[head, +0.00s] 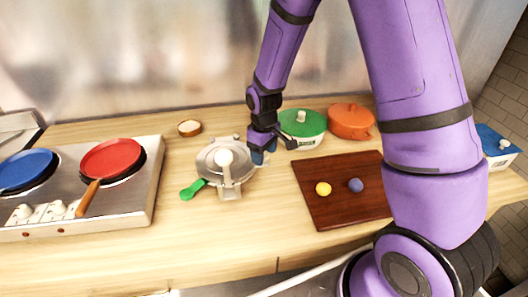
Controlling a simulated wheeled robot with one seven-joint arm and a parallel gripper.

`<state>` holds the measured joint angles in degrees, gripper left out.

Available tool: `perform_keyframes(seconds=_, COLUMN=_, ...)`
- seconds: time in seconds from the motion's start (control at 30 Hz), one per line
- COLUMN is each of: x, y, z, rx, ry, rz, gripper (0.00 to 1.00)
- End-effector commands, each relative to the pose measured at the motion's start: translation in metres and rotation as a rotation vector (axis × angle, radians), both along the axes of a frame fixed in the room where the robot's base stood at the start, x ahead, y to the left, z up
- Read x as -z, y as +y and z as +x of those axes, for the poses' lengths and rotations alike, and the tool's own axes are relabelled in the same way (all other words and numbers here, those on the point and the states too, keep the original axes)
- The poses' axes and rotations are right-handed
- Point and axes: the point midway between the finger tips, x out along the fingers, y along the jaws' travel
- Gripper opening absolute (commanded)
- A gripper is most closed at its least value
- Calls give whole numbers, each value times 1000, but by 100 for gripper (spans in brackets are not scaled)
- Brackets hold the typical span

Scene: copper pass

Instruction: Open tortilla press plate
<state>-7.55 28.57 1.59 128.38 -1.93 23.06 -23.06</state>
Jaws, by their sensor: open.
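The tortilla press (224,164) is a round grey metal device on the wooden counter, left of the picture's middle. Its top plate looks closed, with a pale round knob or boss on it. My gripper (260,158) is at the right edge of the press, pointing down, and is open. Whether its fingers touch the plate cannot be told, as they are small and partly hidden by the wrist.
A stove with a blue pan (26,168) and a red pan (112,159) stands left. A dark board (330,208) with a yellow ball (323,188) and a purple ball (355,185) lies right. A small bowl (190,128) sits behind left.

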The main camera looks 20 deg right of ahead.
Motion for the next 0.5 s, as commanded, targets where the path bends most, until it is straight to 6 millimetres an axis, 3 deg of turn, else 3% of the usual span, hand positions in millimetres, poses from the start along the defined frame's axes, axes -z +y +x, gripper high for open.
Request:
perform_keyframes(seconds=0.13, x=0, y=0, z=0, rx=0, ry=0, rz=0, gripper=61)
perform_keyframes(seconds=0.4, x=0, y=0, z=0, rx=0, ry=0, rz=0, gripper=1)
perform_keyframes(seconds=0.5, x=-1, y=0, z=0, rx=0, ry=0, rz=0, gripper=0)
